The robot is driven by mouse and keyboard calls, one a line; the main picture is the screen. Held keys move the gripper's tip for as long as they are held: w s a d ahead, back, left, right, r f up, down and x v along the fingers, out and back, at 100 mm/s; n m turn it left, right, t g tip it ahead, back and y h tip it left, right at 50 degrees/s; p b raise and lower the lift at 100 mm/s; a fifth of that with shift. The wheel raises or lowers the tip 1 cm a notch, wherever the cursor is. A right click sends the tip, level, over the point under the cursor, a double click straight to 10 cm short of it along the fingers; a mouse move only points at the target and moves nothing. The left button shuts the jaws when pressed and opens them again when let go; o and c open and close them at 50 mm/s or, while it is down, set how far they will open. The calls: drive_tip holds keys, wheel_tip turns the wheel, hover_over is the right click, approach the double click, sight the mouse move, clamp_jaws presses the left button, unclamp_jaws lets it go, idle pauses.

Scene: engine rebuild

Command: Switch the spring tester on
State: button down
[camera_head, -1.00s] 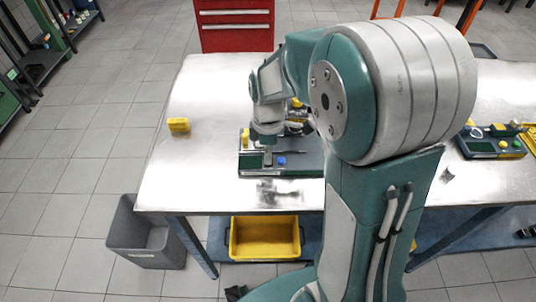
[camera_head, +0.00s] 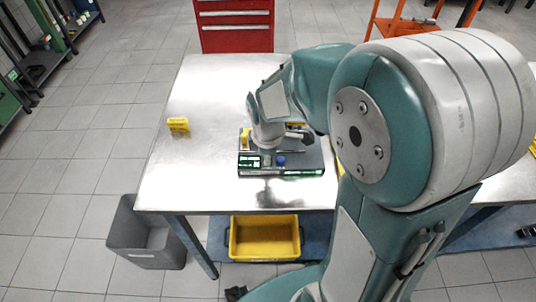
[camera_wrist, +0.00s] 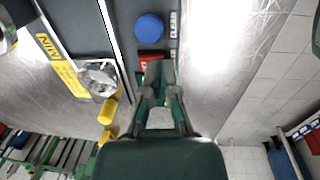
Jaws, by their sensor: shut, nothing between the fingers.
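The spring tester (camera_head: 310,165) is a dark grey-blue unit near the table's front edge. Its front-left panel shows bright green-white marks (camera_head: 250,161). In the wrist view a round blue button (camera_wrist: 148,28) sits on the tester's panel, with a small red switch (camera_wrist: 150,58) beside it. My gripper (camera_wrist: 158,72) is shut and empty, with its fingertips at the red switch and partly covering it. I cannot tell whether they touch it. In the head view my gripper (camera_head: 267,158) is over the tester's front, small and partly hidden by my wrist.
The steel table (camera_head: 180,95) is mostly clear on the left, with a yellow block (camera_head: 178,125). In the wrist view a yellow MIN strip (camera_wrist: 60,62) and a metal knob (camera_wrist: 98,78) lie left of the fingers. A yellow bin (camera_head: 264,238) and grey bin (camera_head: 145,240) are below.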

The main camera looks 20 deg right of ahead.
drive_tip(key=shift+s+f, duration=0.25)
drive_tip(key=shift+f, duration=0.25)
drive_tip(key=shift+w+d+r, duration=0.15)
drive_tip(key=shift+w, duration=0.4)
drive_tip(key=shift+s+a+f, duration=0.2)
drive_tip(key=shift+s, duration=0.45)
drive_tip(key=shift+w+d+g, duration=0.1)
drive_tip(key=shift+w+g, duration=0.2)
drive_tip(key=shift+g, duration=0.1)
drive_tip(key=shift+w+r+g+y, duration=0.4)
drive_tip(key=shift+r+g, duration=0.25)
drive_tip(key=shift+g, duration=0.55)
wheel_tip(320, 180, up, 14)
drive_tip(key=w, duration=0.2)
drive_tip(key=s+r+m+t, duration=0.1)
drive_tip(key=s+m+t, duration=0.6)
drive_tip(key=s+m, duration=0.7)
drive_tip(key=shift+s+t+h, duration=0.3)
drive_tip(key=shift+s, duration=0.95)
